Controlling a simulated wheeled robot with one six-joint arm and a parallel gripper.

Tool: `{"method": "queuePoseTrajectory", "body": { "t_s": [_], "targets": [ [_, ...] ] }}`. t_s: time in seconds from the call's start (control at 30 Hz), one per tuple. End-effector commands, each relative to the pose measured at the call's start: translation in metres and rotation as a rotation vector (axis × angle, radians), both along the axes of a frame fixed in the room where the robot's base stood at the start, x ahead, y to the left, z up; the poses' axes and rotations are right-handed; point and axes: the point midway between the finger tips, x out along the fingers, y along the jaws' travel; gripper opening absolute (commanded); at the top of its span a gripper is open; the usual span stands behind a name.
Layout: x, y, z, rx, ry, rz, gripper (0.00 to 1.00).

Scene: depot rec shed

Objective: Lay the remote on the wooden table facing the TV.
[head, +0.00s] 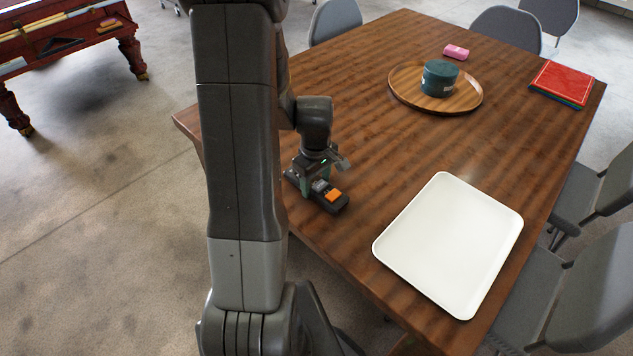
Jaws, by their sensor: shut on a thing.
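The remote (340,204), a dark slim handset with an orange patch and a small grey area, is at the near left edge of the wooden table (375,150). My gripper (317,184) points down and is shut on the remote around its middle. The remote is at or just above the tabletop; I cannot tell whether it touches. The gripper covers part of it. No TV is in view.
A white tray (450,245) lies right of the remote. A round wooden tray (405,91) holds a teal tin (440,78). A pink block (456,52) and a red book (563,80) lie farther back. Grey chairs (590,290) surround the table. Bare tabletop lies between the trays.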

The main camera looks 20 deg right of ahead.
Motion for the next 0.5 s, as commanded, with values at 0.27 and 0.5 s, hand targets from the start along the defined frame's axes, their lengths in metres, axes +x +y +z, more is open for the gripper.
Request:
{"method": "queuePoseTrajectory", "body": {
  "t_s": [0.27,0.5],
  "targets": [
    [0.0000,-0.0001,-0.0076,-0.001,-0.001,0.000,0.27],
    [0.0000,0.0000,-0.0111,-0.001,-0.001,0.000,0.62]
  ]
}}
